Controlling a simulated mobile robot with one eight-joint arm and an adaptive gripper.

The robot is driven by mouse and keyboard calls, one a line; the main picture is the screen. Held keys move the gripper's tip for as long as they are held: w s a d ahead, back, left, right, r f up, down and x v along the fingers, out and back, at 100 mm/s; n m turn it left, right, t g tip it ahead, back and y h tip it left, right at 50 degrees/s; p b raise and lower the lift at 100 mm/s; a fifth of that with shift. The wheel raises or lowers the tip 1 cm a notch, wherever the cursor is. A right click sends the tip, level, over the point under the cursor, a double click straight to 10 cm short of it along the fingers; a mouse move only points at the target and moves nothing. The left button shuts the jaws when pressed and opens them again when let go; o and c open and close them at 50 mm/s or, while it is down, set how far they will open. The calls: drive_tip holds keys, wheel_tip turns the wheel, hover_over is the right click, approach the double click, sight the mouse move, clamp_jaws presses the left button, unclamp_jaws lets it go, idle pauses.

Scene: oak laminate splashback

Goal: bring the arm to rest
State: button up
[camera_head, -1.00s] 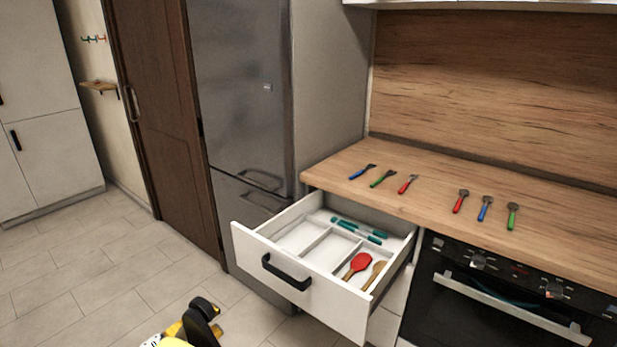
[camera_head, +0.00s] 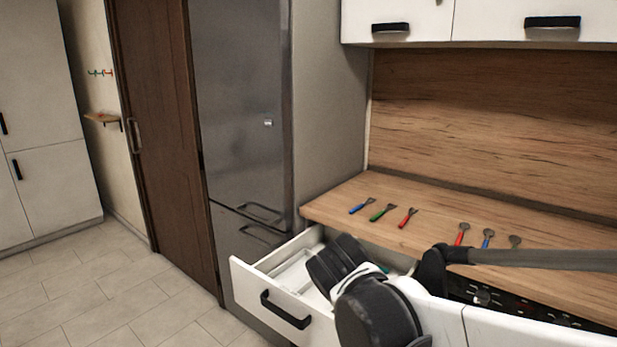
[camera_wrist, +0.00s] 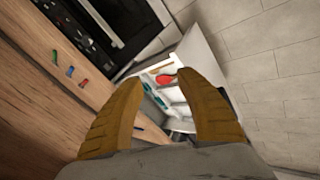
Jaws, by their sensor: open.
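My gripper (camera_wrist: 162,84) is open in the wrist view, its two yellow-brown fingers spread apart with nothing held between them. Beyond the fingertips is the open white drawer (camera_head: 246,281), with a red spatula (camera_wrist: 167,78) and teal-handled utensils inside. In the head view my dark and white arm covers the drawer's right part and the oven front. The gripper's fingers cannot be made out there.
Several tools with blue, green and red handles, such as a green one (camera_head: 383,212), lie on the wooden counter (camera_head: 335,207). White wall cabinets (camera_head: 400,14) hang above. The tall fridge (camera_head: 240,120) stands left of the drawer. The tiled floor (camera_head: 110,290) at left is clear.

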drive_tip(key=s+d+f+m+t+y, duration=0.1)
drive_tip(key=s+d+m+y, duration=0.3)
drive_tip(key=s, duration=1)
drive_tip(key=d+m, duration=0.1)
drive_tip(key=d, duration=0.1)
drive_tip(key=shift+d+m, duration=0.3)
drive_tip(key=shift+d, duration=0.05)
